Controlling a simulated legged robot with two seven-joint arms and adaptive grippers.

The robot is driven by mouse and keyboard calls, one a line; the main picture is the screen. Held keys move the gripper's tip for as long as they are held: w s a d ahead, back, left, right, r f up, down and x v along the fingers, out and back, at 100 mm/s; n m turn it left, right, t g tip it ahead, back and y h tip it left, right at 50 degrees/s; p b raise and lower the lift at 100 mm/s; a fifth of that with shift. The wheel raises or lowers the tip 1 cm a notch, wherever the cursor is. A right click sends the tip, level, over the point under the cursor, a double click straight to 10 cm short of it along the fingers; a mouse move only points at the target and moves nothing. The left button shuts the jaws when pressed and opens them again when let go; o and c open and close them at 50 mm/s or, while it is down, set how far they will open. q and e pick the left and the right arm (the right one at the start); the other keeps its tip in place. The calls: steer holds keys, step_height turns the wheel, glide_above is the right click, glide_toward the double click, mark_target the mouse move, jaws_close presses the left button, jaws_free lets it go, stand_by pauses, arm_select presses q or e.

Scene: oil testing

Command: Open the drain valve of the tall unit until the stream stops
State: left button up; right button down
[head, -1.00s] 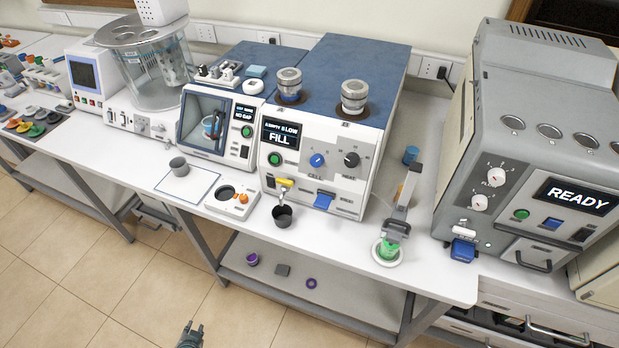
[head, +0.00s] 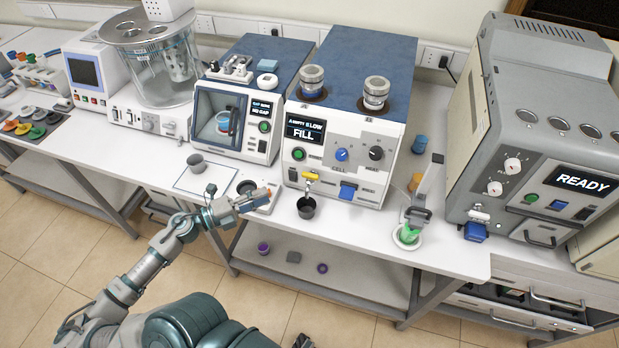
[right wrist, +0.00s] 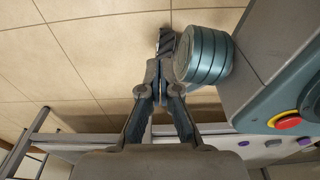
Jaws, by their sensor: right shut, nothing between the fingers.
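The white, blue-topped unit (head: 345,135) stands mid-bench with a FILL display. Its front tap has a yellow handle (head: 310,176). A dark cup (head: 306,207) stands under the tap; a thin pale streak shows between them, too small to tell as a stream. My left gripper (head: 252,200) reaches in from the left over the white pad with the round dark recess. It is left of the tap and cup, apart from both; its finger opening cannot be told. My right gripper (right wrist: 152,76) is shut and empty in the right wrist view, away from the tap.
A grey cup (head: 197,163) is on a white mat left of my left gripper. A lower shelf holds small parts.

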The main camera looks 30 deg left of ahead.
arm_select(q)
glide_toward(306, 178)
steer(key=x, duration=0.8)
steer(key=shift+w+d+r, duration=0.15)
steer(key=shift+d, duration=0.05)
steer(key=shift+w+d, duration=0.3)
steer(key=shift+d, duration=0.05)
steer(key=shift+w+a, duration=0.1)
steer(key=shift+a, duration=0.25)
steer(key=shift+c, duration=0.5)
jaws_close()
steer(key=shift+d, duration=0.1)
arm_select(e)
steer(key=shift+w+a+r, duration=0.15)
steer(key=shift+w+a, duration=0.1)
steer(key=shift+w, duration=0.1)
